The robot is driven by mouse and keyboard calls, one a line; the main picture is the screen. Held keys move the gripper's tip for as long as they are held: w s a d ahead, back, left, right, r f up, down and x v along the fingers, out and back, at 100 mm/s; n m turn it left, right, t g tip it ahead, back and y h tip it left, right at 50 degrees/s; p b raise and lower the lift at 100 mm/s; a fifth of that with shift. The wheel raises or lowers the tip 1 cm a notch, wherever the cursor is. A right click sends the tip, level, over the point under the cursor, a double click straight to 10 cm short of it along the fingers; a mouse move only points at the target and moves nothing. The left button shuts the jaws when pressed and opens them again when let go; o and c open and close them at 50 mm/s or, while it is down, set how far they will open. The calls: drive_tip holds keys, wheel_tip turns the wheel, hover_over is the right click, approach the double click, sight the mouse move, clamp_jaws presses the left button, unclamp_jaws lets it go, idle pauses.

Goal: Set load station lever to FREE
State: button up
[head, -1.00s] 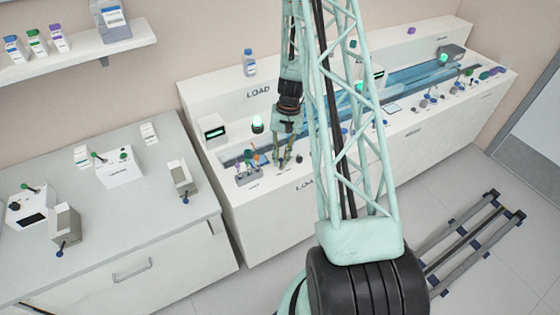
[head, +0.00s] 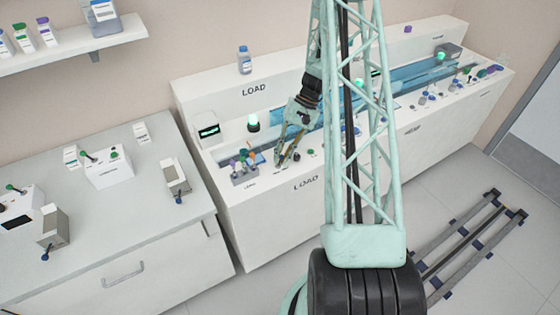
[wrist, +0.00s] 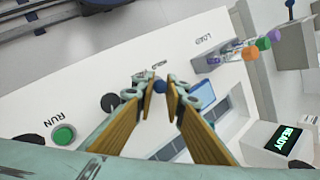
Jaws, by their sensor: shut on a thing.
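My gripper (head: 284,163) is low over the front of the white load station in the head view, its fingers slanting down to the left. In the wrist view, my gripper (wrist: 160,84) has its yellow-padded fingers on either side of a small blue knob (wrist: 161,87), which looks like the end of the load station lever. The gripper is shut on it. The lever's shaft and its position marks are hidden or too small to read.
In the wrist view, a black knob (wrist: 110,102) and a green button (wrist: 63,135) marked RUN are to the left, and a READY display (wrist: 283,140) is at lower right.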

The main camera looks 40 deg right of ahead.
drive_tip(key=shift+d+f+y+b, duration=0.1)
drive_tip(key=shift+d+y+b, duration=0.1)
drive_tip(key=shift+y+b, duration=0.25)
idle(0.3)
drive_tip(key=o, duration=0.8)
drive_tip(key=v, duration=1.2)
drive_tip(key=shift+s, duration=0.15)
idle(0.4)
